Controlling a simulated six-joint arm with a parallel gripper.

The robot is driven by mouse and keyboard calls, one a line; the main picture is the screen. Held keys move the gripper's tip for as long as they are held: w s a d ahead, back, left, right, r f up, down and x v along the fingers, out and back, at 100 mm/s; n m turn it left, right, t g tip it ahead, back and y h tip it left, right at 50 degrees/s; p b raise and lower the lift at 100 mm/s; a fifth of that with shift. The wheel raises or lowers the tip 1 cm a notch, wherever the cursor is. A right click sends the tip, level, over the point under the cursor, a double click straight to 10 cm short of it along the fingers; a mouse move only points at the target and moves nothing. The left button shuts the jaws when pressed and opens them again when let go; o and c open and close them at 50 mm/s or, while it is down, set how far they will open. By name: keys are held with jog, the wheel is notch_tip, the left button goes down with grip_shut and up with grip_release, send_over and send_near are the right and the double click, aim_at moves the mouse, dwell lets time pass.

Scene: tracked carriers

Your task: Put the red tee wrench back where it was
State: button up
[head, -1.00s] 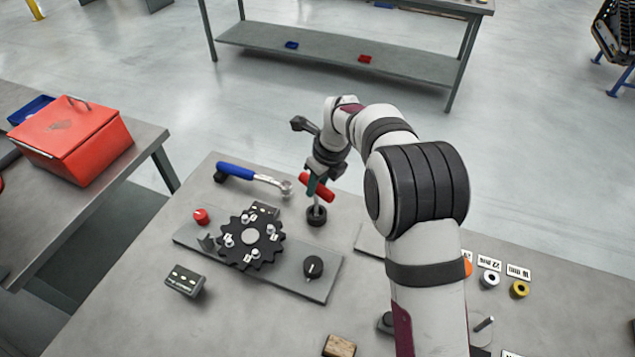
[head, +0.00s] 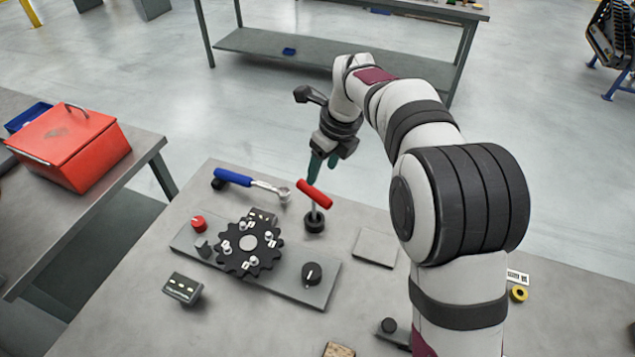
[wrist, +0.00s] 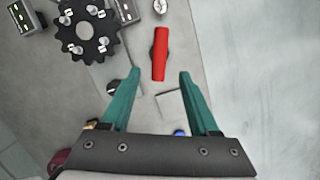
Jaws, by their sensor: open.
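The red tee wrench (head: 314,195) stands upright in a small round black holder (head: 314,225) on the grey table, its red crossbar on top. In the wrist view the red crossbar (wrist: 160,53) lies ahead of the fingertips, between their lines but beyond them. My gripper (head: 323,172) is open and empty, above and behind the wrench in the head view, apart from it.
A black toothed disc (head: 248,247) on a grey plate (head: 300,293) is left of the wrench, with a black knob (head: 311,273). A blue-handled ratchet (head: 250,182) lies behind it. A flat grey pad (head: 375,248) lies to the right. A red toolbox (head: 75,145) stands on another table.

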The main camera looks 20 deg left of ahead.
jog(key=s+d+r+n, duration=0.4)
jog(key=s+d+r, duration=0.2)
jog(key=d, duration=0.4)
jog(key=s+d+f+n, duration=0.1)
jog(key=s+d+n, duration=0.3)
jog(key=s, duration=0.4)
jog(key=s+d+f+n+g, duration=0.1)
jog(key=s+d+n, duration=0.3)
jog(key=s, duration=0.4)
jog(key=s+d+f+n+h, duration=0.1)
jog(key=s+d+f+n, duration=0.1)
jog(key=s+d+n, duration=0.3)
jog(key=s+d, duration=0.1)
jog(key=s, duration=0.2)
jog(key=shift+s+f, duration=0.15)
jog(key=shift+s, duration=0.2)
